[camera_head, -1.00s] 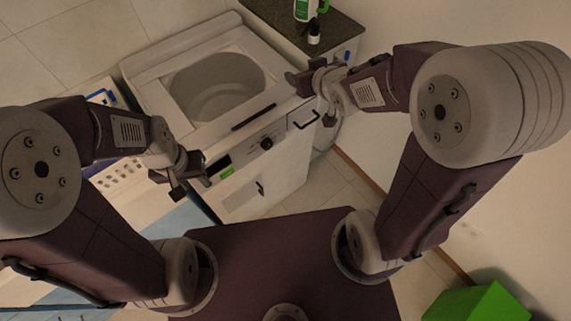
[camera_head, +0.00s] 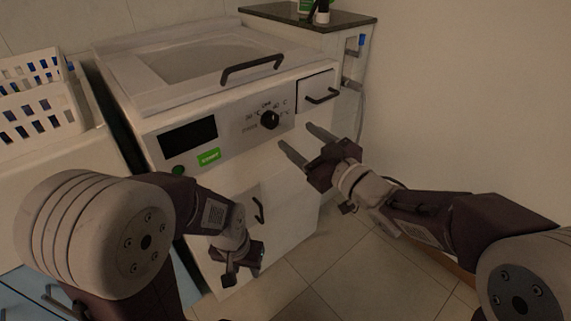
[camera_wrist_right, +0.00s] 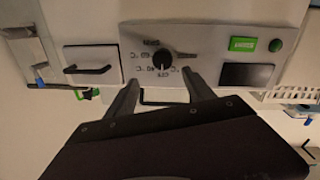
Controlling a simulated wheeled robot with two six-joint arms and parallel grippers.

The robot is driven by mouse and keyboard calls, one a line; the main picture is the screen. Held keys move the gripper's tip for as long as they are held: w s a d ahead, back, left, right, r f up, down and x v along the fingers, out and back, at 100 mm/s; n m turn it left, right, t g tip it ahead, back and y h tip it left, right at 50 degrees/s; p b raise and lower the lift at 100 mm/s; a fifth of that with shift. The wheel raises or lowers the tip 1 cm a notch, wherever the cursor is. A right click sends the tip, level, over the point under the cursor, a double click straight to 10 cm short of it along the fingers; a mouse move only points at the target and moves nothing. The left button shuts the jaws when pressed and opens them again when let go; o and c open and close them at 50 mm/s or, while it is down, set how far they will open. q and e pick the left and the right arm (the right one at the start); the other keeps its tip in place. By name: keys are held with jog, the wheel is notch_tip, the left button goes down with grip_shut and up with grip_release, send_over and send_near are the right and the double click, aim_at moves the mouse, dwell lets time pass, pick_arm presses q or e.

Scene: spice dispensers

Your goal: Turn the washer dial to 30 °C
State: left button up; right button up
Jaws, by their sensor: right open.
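The washer (camera_head: 225,185) has a grey front panel with a round black dial (camera_head: 269,119). Temperature labels are printed around the dial, but I cannot read its setting surely. My right gripper (camera_head: 297,136) is open, its two fingers apart and pointing at the panel, just right of and below the dial. In the right wrist view the dial (camera_wrist_right: 161,59) lies upside down, just beyond and between the fingertips (camera_wrist_right: 160,80), with nothing between the fingers. My left gripper (camera_head: 243,268) hangs low in front of the washer door, and its jaws are unclear.
A dark display (camera_head: 188,137) and green button (camera_head: 208,157) are left of the dial. A black lid handle (camera_head: 252,68) juts out above it, and a drawer handle (camera_head: 322,97) to its right. White baskets (camera_head: 38,105) stand at left. A dark-topped cabinet (camera_head: 310,17) stands behind.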

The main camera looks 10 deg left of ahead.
aim_at(273, 124)
jog(key=b+x, duration=0.1)
jog(key=x, duration=0.2)
jog(key=f+b+x, duration=0.1)
jog(key=x, duration=0.4)
jog(key=shift+a+f+b, duration=0.15)
jog(key=shift+a+b, duration=0.25)
jog(key=shift+w+a, duration=0.2)
jog(key=shift+w, duration=0.05)
pick_arm(q)
notch_tip(273, 124, down, 4)
pick_arm(e)
grip_shut()
